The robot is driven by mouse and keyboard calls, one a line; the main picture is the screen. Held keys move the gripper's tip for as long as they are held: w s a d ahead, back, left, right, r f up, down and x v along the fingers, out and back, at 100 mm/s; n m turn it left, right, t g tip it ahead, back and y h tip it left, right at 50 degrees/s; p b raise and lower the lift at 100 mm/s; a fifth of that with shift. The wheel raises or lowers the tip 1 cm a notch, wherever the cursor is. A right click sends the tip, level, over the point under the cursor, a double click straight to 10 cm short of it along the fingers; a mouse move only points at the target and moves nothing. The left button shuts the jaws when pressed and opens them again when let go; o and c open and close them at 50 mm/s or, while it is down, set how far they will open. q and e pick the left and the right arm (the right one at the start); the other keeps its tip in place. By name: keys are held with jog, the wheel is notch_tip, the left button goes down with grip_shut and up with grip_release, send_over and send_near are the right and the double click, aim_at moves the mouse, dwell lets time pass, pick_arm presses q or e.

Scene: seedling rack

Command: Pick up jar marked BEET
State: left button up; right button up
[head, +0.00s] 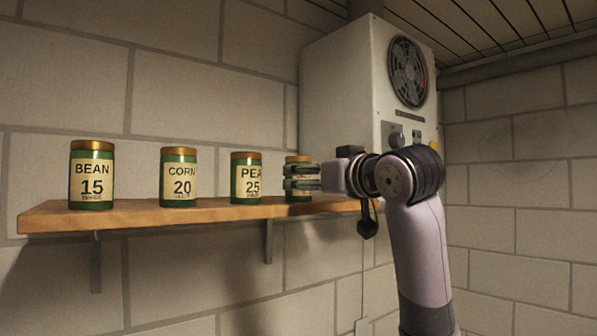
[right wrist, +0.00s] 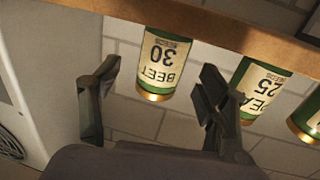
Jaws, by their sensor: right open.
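The jar marked BEET 30 (right wrist: 165,65) is green with a gold lid and a cream label. It shows upside down in the right wrist view, between my open fingers with gaps on both sides. In the head view the same jar (head: 298,159) stands upright at the right of the row, mostly hidden behind my right gripper (head: 290,177). That gripper is open and empty, level with the jar; I cannot tell whether the fingertips reach past its front. My left gripper is not in view.
A wooden shelf (head: 140,217) carries the jars BEAN 15 (head: 91,175), CORN 20 (head: 179,178) and PEA 25 (head: 246,178). PEA stands close left of BEET. A pale box with a fan (head: 335,90) is on the wall at the right. The space before the shelf's left part is clear.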

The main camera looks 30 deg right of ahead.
aim_at(306, 176)
jog(key=shift+w+r+p, duration=0.15)
jog(key=shift+w+p, duration=0.15)
jog(key=shift+w, duration=0.05)
jog(key=w+p, duration=0.3)
jog(key=w, duration=0.1)
jog(key=shift+w, duration=0.35)
jog(key=shift+s, duration=0.1)
jog(key=shift+c, duration=0.3)
jog(key=shift+c, duration=1.2)
jog(key=c, duration=1)
jog(key=shift+c, duration=0.2)
jog(key=shift+d, duration=0.1)
